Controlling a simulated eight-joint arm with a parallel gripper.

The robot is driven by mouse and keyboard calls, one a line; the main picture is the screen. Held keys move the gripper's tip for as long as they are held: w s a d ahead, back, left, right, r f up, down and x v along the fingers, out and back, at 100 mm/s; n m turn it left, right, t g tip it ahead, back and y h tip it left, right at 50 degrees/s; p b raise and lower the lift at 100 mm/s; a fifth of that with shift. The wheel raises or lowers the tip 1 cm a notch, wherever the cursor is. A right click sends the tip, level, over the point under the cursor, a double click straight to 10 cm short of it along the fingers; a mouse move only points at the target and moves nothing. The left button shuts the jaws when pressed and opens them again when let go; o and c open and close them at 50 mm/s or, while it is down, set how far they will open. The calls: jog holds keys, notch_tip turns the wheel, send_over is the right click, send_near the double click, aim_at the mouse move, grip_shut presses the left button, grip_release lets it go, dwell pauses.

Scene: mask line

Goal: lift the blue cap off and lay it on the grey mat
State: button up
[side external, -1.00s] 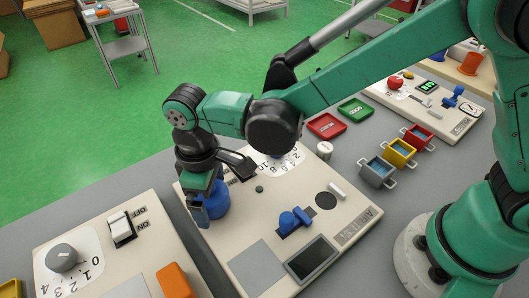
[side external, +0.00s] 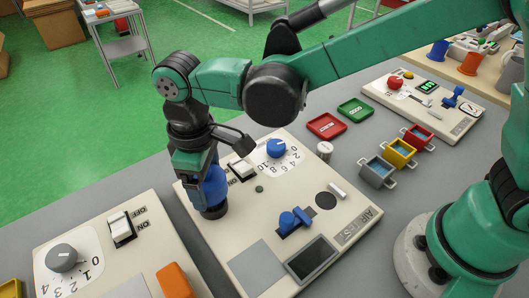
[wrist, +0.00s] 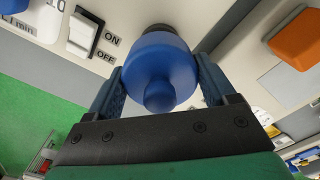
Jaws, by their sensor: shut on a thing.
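The blue cap (side external: 214,188) is round with a knob on top. My gripper (side external: 210,180) is shut on it from above, near the left edge of the cream panel. A dark round base (side external: 212,211) shows directly below the cap; I cannot tell whether there is a clear gap between them. In the wrist view the cap (wrist: 158,65) sits between both blue fingers (wrist: 105,95), with part of the dark base behind it. The grey mat (side external: 256,266) is a bare square at the panel's near edge, left of the dark screen.
On the panel are a blue dial (side external: 277,148), a rocker switch (side external: 242,169), a blue valve handle (side external: 294,220) and a screen (side external: 312,259). Another panel with a grey knob (side external: 62,257) and an orange block (side external: 174,280) lies left. Small bins (side external: 378,172) stand at right.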

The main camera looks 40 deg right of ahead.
notch_tip(320, 180, up, 15)
send_over(257, 267)
notch_tip(257, 267, down, 20)
jog(key=shift+r, duration=0.2)
dwell(0.6)
jog(key=shift+f, duration=0.1)
jog(key=o, duration=1.1)
